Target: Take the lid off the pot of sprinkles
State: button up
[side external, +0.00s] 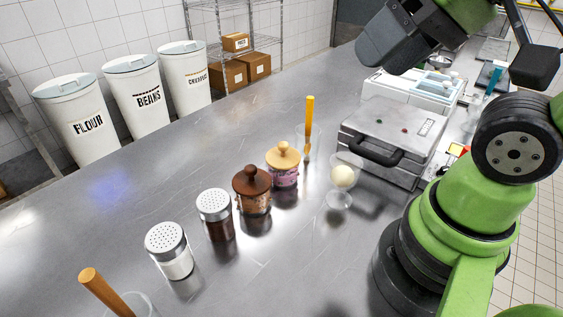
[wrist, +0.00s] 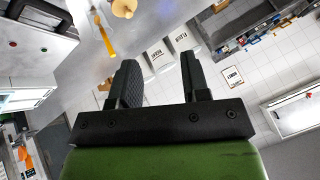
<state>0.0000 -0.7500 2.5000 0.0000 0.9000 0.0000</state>
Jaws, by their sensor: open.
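The pot of sprinkles (side external: 284,176) stands on the steel counter, with pink-purple contents and a pale wooden lid (side external: 283,157) with a round knob seated on it. In the wrist view, a pale round knobbed shape, probably this lid (wrist: 124,8), is cut off by the top edge. My gripper (wrist: 159,66) is open and empty, its two dark fingers apart. In the side view the gripper (side external: 388,42) is high at the upper right, well above the counter and away from the pot.
A brown-lidded pot (side external: 252,192) stands close to the left of the sprinkles pot, then two shakers (side external: 215,215) (side external: 169,251). A yellow-handled brush or spatula (side external: 309,120) stands behind. A glass with a pale scoop (side external: 342,178) and a grey press (side external: 395,140) are to the right. The left counter is clear.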

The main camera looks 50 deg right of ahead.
jog(key=shift+o, duration=1.1)
jog(key=n+g+h, duration=0.2)
jog(key=n+g, duration=0.4)
send_over(284, 143)
jog(key=s, duration=0.1)
jog(key=f, duration=1.8)
jog(key=shift+a+f, duration=0.1)
jog(key=shift+a, duration=0.1)
jog(key=shift+w+d+f, duration=0.1)
jog(key=shift+w+f, duration=0.05)
jog(key=shift+f, duration=0.85)
jog(key=shift+w+a+f, duration=0.1)
jog(key=shift+w+f, duration=0.1)
jog(key=shift+f, duration=0.85)
jog(key=shift+w+d+f, duration=0.1)
jog(key=shift+w+f, duration=0.05)
jog(key=shift+f, duration=0.85)
jog(key=c, duration=1)
